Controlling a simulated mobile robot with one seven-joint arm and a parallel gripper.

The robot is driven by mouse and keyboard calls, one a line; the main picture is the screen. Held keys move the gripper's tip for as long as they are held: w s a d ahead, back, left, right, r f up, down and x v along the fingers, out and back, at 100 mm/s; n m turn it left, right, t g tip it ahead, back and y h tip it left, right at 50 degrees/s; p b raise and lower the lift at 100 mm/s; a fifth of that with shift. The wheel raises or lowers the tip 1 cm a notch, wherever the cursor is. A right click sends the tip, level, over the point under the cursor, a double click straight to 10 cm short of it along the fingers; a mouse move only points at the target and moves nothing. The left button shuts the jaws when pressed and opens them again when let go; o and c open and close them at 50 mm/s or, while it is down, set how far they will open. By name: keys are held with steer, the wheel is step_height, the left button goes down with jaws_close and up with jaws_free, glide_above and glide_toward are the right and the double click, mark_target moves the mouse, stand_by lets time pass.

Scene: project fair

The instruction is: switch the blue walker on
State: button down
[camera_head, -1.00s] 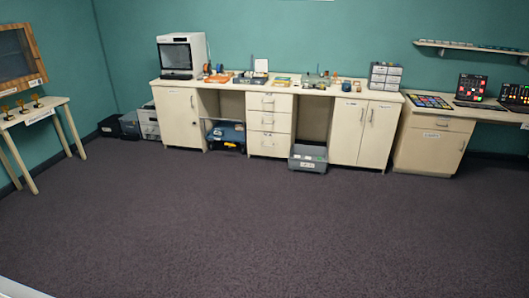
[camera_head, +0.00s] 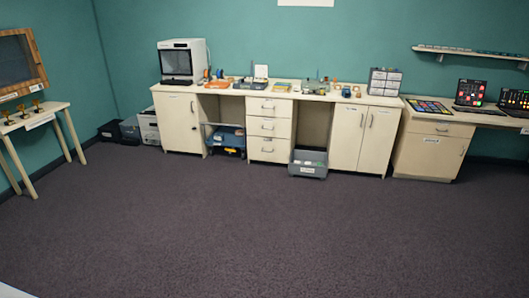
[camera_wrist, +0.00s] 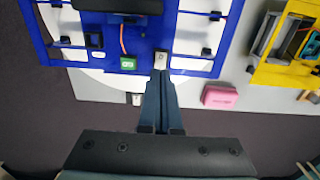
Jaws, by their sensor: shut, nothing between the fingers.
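The blue walker fills the top of the wrist view, seen from above. I cannot pick out the walker or my gripper in the head view.
In the wrist view, a yellow-framed device (camera_wrist: 283,75) lies right and a pink block (camera_wrist: 220,96) lies near the right of my fingers on the pale bench top. In the head view, a long bench (camera_head: 285,92) with cabinets runs along the wall; the carpet (camera_head: 260,230) is clear.

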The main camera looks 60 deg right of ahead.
steer(key=shift+f+b, duration=0.6)
steer(key=shift+f, duration=0.3)
stand_by(0.8)
step_height(320, 180, up, 7)
steer(key=p, duration=0.7)
stand_by(0.7)
